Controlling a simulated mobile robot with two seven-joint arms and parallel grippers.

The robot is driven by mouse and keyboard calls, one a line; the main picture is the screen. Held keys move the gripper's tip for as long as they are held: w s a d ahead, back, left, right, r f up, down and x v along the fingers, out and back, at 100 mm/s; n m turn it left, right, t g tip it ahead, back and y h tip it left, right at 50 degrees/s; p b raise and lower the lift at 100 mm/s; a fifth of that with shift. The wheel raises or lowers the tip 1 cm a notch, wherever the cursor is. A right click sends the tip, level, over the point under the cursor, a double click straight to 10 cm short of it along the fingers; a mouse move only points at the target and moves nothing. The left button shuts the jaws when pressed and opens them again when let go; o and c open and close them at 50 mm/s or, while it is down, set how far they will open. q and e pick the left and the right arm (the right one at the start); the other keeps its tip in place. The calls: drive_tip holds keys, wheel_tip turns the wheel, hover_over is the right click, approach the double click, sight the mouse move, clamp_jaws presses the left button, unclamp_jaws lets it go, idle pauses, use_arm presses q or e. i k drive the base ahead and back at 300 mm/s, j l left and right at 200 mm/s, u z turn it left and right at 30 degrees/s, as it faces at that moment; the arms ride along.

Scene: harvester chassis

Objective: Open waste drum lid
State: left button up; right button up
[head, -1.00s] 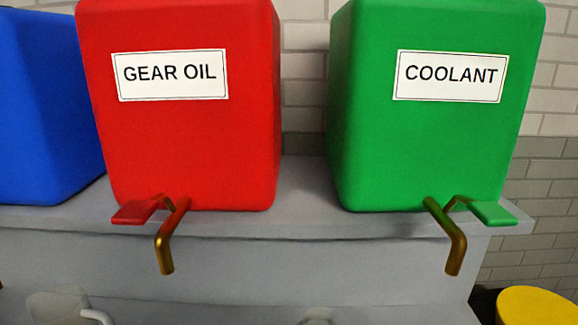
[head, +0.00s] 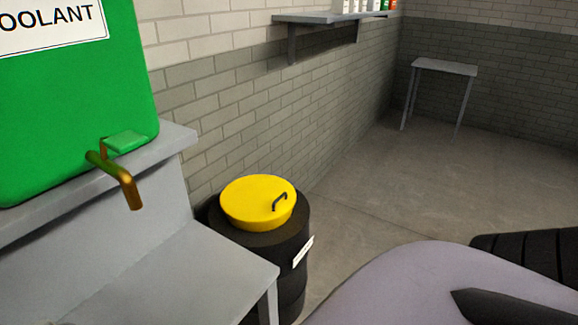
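The waste drum (head: 295,262) is a black ribbed drum standing on the floor against the brick wall, just right of the grey bench. Its yellow lid (head: 245,203) lies on top and looks closed. A dark handle (head: 280,201) sits on the lid's right side. A white label (head: 303,252) on the drum's side is seen edge-on and cannot be read. The bench hides the drum's lower left. Neither of my grippers shows in the head view.
The green coolant tank (head: 65,110) with its brass spout (head: 125,185) stands on the grey bench (head: 190,270) at left. A wall shelf (head: 325,17) holds several containers. A small table (head: 445,68) stands far back. A large pale purple surface (head: 430,290) fills the lower right. Floor between is clear.

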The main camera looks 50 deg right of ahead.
sight(259, 199)
drive_tip(key=k+l+z, duration=0.15)
drive_tip(key=z, duration=1)
drive_tip(key=i+l+u, duration=0.1)
drive_tip(key=u, duration=0.3)
drive_tip(key=i+l+u, duration=0.1)
drive_tip(key=l+u, duration=0.3)
drive_tip(key=i+l+u, duration=0.2)
drive_tip(key=l+u, duration=0.2)
drive_tip(key=l, duration=0.2)
drive_tip(key=l+u, duration=0.2)
drive_tip(key=l, duration=2.4)
drive_tip(key=i, duration=0.05)
